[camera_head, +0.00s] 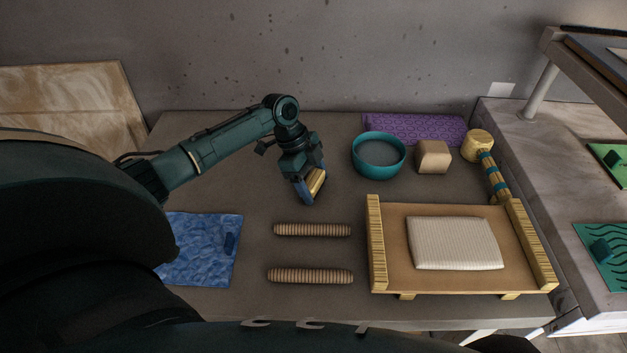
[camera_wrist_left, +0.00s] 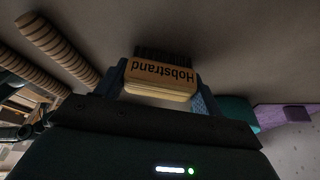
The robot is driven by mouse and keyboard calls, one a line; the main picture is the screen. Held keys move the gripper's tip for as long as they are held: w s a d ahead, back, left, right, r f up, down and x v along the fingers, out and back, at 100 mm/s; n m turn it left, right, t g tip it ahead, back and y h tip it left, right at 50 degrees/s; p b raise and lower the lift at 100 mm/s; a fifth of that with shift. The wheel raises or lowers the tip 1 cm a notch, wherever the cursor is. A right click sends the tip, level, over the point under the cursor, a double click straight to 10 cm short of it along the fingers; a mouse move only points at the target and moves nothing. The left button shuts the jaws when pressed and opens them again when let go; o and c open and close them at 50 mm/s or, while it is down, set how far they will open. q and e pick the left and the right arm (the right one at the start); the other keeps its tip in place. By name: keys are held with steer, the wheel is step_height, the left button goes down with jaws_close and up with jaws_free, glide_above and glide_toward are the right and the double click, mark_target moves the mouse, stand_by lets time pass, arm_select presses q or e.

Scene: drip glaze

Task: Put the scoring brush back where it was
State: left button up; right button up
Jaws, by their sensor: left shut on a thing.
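The scoring brush (camera_head: 317,183) is a pale wooden block held in my left gripper (camera_head: 312,188). In the left wrist view the brush (camera_wrist_left: 160,78) shows the word "Hobstrand" and a row of black bristles on its far side, facing the table. My left gripper (camera_wrist_left: 160,92) is shut on it, a finger at each end. The brush is over bare table, left of the teal bowl (camera_head: 378,165) and behind the ribbed rolls (camera_head: 312,230). I cannot tell whether the bristles touch the table. My right gripper is not in view.
A wooden tray (camera_head: 388,235) with a white ribbed slab stands front right. A clay block (camera_head: 433,157), a mallet (camera_head: 479,146) and a purple patterned roll (camera_head: 420,128) are at the back. A blue cloth (camera_head: 205,250) lies left. Table around the brush is clear.

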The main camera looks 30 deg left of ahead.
arm_select(q)
steer(key=shift+f, duration=0.1)
steer(key=shift+f, duration=0.1)
steer(key=o, duration=0.9)
steer(key=v, duration=1.2)
